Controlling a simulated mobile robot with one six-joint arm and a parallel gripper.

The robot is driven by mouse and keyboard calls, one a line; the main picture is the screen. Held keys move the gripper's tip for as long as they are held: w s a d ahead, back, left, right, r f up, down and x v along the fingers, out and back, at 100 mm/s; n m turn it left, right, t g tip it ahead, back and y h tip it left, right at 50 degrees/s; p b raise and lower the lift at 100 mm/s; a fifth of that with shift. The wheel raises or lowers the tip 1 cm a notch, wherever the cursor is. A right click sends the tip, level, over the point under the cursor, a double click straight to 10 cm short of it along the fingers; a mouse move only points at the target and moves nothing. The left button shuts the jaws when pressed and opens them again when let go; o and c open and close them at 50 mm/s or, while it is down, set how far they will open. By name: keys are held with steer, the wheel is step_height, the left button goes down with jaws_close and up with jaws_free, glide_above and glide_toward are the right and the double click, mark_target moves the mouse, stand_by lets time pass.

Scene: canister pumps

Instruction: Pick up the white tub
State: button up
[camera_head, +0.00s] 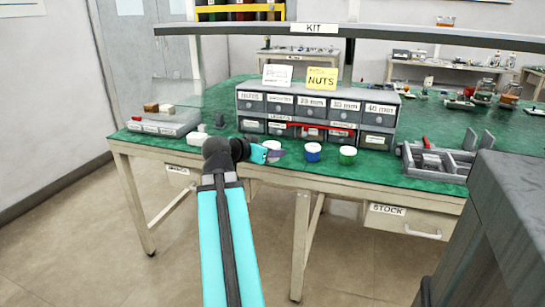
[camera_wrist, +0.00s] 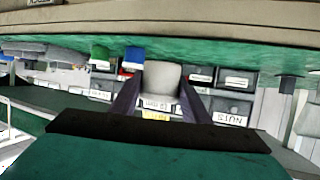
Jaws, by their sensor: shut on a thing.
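The white tub (camera_head: 272,145) is at the front edge of the green bench, partly hidden by my gripper (camera_head: 268,154). In the wrist view, which is upside down, the pale tub (camera_wrist: 162,76) sits between the two dark fingers of my gripper (camera_wrist: 160,92). The fingers are shut on it, one on each side. Whether its base still touches the bench cannot be told. A blue tub with a white lid (camera_head: 313,153) and a green one (camera_head: 347,156) stand to its right.
A grey drawer cabinet (camera_head: 317,105) with labelled drawers and NUTS card (camera_head: 322,78) stands close behind the tubs. A grey tray (camera_head: 165,124) is at left; a grey divided rack (camera_head: 440,160) is at right. A KIT shelf (camera_head: 390,34) spans above.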

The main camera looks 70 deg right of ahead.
steer(key=shift+s+a+f+b, duration=0.15)
steer(key=shift+a+b, duration=0.35)
steer(key=shift+b, duration=1.4)
steer(key=shift+a+b, duration=0.25)
steer(key=shift+b, duration=0.4)
